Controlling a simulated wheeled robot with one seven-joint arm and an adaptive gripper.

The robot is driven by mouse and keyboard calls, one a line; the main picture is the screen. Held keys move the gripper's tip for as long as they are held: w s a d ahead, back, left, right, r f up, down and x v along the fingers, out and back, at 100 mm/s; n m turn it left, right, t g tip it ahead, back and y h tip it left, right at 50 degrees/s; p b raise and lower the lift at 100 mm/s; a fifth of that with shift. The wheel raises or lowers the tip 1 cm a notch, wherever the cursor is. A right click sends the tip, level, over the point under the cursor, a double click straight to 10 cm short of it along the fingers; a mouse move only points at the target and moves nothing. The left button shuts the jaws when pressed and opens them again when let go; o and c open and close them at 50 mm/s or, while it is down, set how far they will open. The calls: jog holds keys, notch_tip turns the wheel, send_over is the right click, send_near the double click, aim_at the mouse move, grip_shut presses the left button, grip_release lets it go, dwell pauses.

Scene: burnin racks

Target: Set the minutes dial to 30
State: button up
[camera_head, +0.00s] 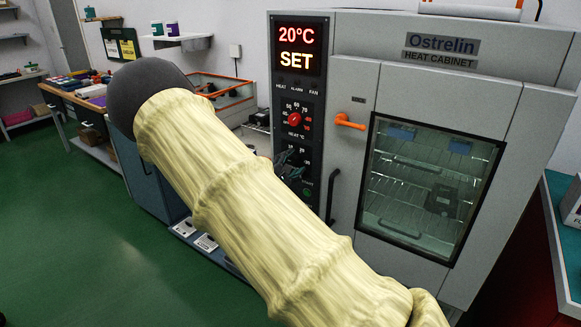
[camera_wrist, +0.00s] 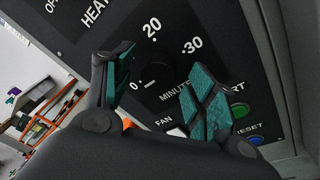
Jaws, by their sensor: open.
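The black minutes dial (camera_wrist: 165,72) is in the middle of the wrist view, on the dark control panel (camera_wrist: 225,55). The numbers 0, 20 and 30 show around it. A short pale line lies beside the 0; it looks like the dial's mark. My gripper (camera_wrist: 158,78) is open, with one teal-padded finger on each side of the dial in the picture. I cannot tell whether the pads touch it. In the head view my gripper (camera_head: 288,165) is at the panel's lower part and partly covers the minutes dial (camera_head: 297,157).
The heat cabinet (camera_head: 470,100) has a red heat dial (camera_head: 293,118) above and a display (camera_head: 300,46) reading 20°C SET. A green start button (camera_wrist: 240,110) and a blue reset button (camera_wrist: 243,128) sit close to the right finger. An orange door handle (camera_head: 349,122) juts out to the right.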

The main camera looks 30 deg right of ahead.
jog(key=c, duration=1)
jog(key=shift+a, duration=0.15)
jog(key=shift+c, duration=0.2)
